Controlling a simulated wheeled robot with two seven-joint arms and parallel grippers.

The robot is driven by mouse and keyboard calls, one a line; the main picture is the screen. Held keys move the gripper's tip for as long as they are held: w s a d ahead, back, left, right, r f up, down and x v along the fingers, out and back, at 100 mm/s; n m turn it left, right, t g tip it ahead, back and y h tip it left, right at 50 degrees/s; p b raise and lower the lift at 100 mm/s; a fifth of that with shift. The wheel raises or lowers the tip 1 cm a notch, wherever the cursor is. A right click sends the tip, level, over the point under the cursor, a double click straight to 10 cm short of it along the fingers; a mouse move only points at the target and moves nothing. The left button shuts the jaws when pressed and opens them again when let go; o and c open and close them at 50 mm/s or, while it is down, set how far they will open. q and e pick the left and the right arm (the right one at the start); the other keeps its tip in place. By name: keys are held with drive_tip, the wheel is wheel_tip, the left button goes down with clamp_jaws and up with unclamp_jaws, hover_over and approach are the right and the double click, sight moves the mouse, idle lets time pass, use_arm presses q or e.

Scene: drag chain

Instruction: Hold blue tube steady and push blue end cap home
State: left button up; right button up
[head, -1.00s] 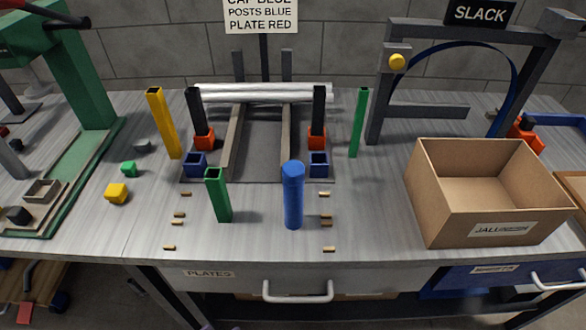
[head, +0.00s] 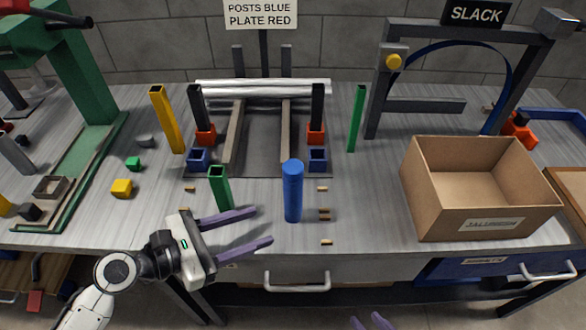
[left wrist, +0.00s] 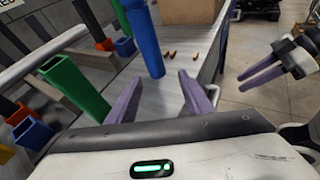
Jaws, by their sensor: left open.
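The blue tube (head: 293,198) stands upright near the table's front edge. The blue end cap (head: 292,167) sits on its top; whether it is fully seated I cannot tell. My left gripper (head: 263,225) is open and empty, left of the tube and in front of the green square tube, its fingers pointing right.
A green square tube (head: 219,190) stands close left of the blue tube. A cardboard box (head: 425,205) stands at the right. Small brass pins (head: 325,214) lie beside the blue tube. A fixture with black posts (head: 317,107) and silver rods stands behind.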

sight(285, 211)
use_arm(q)
drive_tip(key=shift+w+r+n, duration=0.2)
drive_tip(key=shift+w+n, duration=0.3)
drive_tip(key=shift+n, duration=0.2)
drive_tip(key=shift+w+d+f, duration=0.1)
drive_tip(key=shift+w+d, duration=0.1)
drive_tip(key=b+x, duration=0.2)
drive_tip(key=x, duration=0.2)
drive_tip(key=shift+w+d+f, duration=0.1)
drive_tip(key=shift+w+d, duration=0.1)
drive_tip(key=shift+d, duration=0.05)
drive_tip(key=x, duration=0.3)
drive_tip(key=shift+w+d+f+p, duration=0.15)
drive_tip(key=shift+w+d+p, duration=0.25)
drive_tip(key=shift+d, duration=0.2)
drive_tip(key=c, duration=0.7)
drive_tip(key=shift+c, duration=0.2)
